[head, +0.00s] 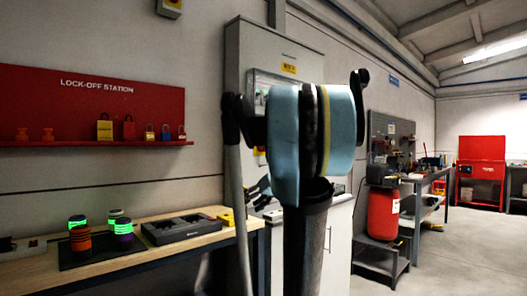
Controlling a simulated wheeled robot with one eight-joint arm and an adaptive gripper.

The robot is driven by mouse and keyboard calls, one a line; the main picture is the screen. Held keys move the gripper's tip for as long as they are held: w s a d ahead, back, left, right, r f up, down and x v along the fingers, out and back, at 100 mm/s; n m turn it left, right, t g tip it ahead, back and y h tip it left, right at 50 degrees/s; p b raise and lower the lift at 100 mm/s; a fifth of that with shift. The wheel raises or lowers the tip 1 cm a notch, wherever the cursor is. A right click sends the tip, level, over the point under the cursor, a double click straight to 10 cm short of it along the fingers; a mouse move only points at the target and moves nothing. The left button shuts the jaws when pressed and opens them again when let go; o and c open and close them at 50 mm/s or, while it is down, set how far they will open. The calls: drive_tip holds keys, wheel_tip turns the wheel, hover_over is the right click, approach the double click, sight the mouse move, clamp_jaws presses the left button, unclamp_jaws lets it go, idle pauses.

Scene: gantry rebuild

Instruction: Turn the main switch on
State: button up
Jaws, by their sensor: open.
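A tall grey cabinet (285,48) with a yellow label (289,68) stands behind my raised arm. My arm covers much of its front. A small yellow patch (258,150) shows at the arm's left edge; I cannot tell if it belongs to the main switch. No switch handle is clearly visible, so its position cannot be read. My gripper (260,190) shows only in part, as dark fingers left of the arm, in front of the cabinet's lower part. It is open, and nothing is seen in it.
A wooden bench (190,243) at left holds a black charger-like tray (183,229) and several banded cylinders. A red lock-off board (92,100) with padlocks hangs above. At right are a red cylinder (383,213), a workbench and open floor (450,260).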

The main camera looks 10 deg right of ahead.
drive_tip(key=w+d+r+n+t+y, duration=0.2)
drive_tip(key=w+d+r+t, duration=0.7)
drive_tip(key=w+d+r, duration=1.45)
drive_tip(key=f+x, duration=0.1)
drive_tip(key=x, duration=1.1)
drive_tip(key=f+x, duration=0.1)
drive_tip(key=x, duration=0.5)
drive_tip(key=shift+w+a+f, duration=0.1)
drive_tip(key=shift+a+f, duration=0.25)
drive_tip(key=shift+a, duration=0.15)
drive_tip(key=c, duration=1)
